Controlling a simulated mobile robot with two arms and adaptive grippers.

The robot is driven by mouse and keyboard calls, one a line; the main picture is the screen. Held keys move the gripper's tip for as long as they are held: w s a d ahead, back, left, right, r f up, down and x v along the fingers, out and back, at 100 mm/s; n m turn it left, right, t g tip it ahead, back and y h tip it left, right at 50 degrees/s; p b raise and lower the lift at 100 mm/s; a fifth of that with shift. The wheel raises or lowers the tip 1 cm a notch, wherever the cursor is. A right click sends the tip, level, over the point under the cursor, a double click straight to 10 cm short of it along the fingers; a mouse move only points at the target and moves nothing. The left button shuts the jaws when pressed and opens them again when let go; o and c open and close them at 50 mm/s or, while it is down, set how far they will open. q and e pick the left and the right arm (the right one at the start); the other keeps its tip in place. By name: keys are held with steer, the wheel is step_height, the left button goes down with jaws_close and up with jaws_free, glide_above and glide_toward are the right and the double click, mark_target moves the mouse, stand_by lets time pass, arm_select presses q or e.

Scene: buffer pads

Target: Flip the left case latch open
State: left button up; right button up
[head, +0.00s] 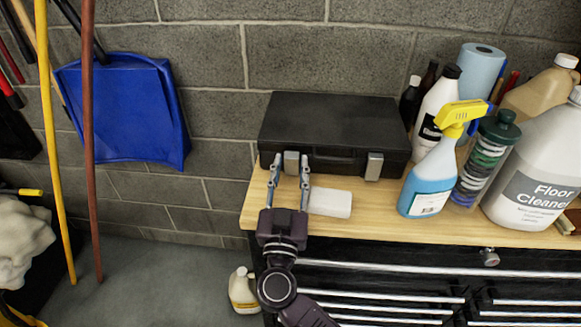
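A black case (330,122) sits shut on the wooden top of a cabinet, against the block wall. Its left latch (291,162) is a small grey plate on the front face. Its right latch (374,166) is a similar grey plate. My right gripper (290,163) points at the case front, with its two fingers apart. In this view the left latch shows between the fingertips; I cannot tell whether they touch it. My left gripper is out of view.
A white block (330,204) lies on the wooden top (375,218), just right of my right gripper. A blue spray bottle (432,175), a green-capped bottle (485,160) and a floor cleaner jug (530,190) crowd the right side. A blue dustpan (125,115) hangs at left.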

steer(key=v, duration=1.2)
